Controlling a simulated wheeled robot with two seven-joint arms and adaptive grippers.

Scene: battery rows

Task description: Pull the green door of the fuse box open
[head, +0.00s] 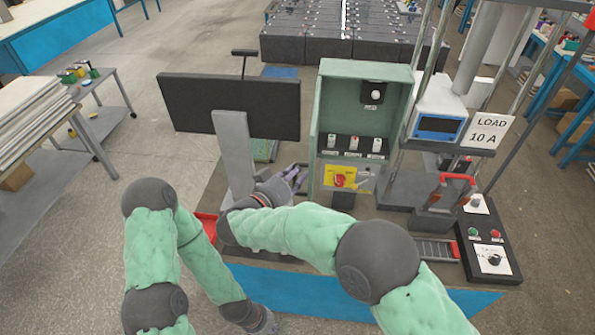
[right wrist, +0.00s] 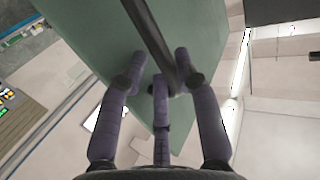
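The green fuse box (head: 336,88) stands upright on the bench with its front uncovered, its switches and red knob showing. A narrow green strip at its left edge may be the door seen almost edge-on; I cannot tell for sure. My right gripper (head: 297,176) is just left of the box's lower part. In the right wrist view, its purple fingers (right wrist: 158,68) are beside a dark bar (right wrist: 150,33) in front of a green panel (right wrist: 85,70), likely the door with its handle. Their grip on the bar is unclear. My left gripper (head: 264,322) is low, its fingers unclear.
A dark monitor (head: 230,104) on a grey post stands left of the box. A power unit (head: 438,124) with a "LOAD 10 A" sign (head: 488,130) and a dark button panel (head: 490,250) stand at the right.

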